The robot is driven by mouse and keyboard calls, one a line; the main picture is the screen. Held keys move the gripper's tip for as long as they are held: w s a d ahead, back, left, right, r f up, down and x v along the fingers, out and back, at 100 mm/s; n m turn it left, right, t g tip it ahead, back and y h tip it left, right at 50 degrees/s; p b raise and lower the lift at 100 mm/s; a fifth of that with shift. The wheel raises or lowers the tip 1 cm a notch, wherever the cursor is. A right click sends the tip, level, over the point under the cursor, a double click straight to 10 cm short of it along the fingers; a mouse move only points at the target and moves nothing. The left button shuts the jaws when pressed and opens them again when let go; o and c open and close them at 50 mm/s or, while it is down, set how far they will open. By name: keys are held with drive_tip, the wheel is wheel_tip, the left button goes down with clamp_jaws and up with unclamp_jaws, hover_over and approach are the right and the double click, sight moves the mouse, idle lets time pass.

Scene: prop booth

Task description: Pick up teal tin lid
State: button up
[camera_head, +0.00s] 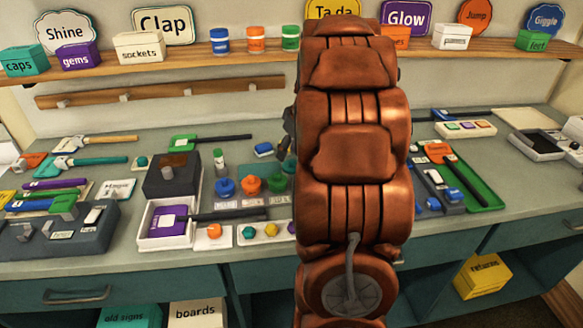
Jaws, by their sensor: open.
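I cannot make out for sure which thing is the teal tin lid. Knobbed round pieces in blue (225,187), orange (251,185) and green (278,183) stand in a row on the counter, left of my arm. A small teal piece (141,162) lies further left, and a teal hexagonal piece (249,232) sits on a white strip at the front. My copper arm fills the middle and hides the counter behind it. Only a dark edge of my gripper (288,132) shows at the arm's left side, open, above the counter; its fingertips are mostly hidden.
A dark box (172,176) and a white tray (165,226) with a purple piece stand left of the knobbed pieces. Tools crowd the far left. A green tray (478,180) lies right of my arm. The shelf (200,55) holds tins, boxes and signs.

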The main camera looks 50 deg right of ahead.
approach(292, 160)
drive_tip(key=a+f, duration=0.1)
drive_tip(key=shift+t, duration=0.3)
drive_tip(key=shift+d+p+x, duration=0.2)
drive_tip(key=shift+p+x, duration=0.4)
drive_tip(key=shift+x, duration=1.4)
drive_tip(key=shift+d+p+x, duration=0.25)
drive_tip(key=shift+p+x, duration=0.35)
drive_tip(key=shift+x, duration=1.35)
clamp_jaws()
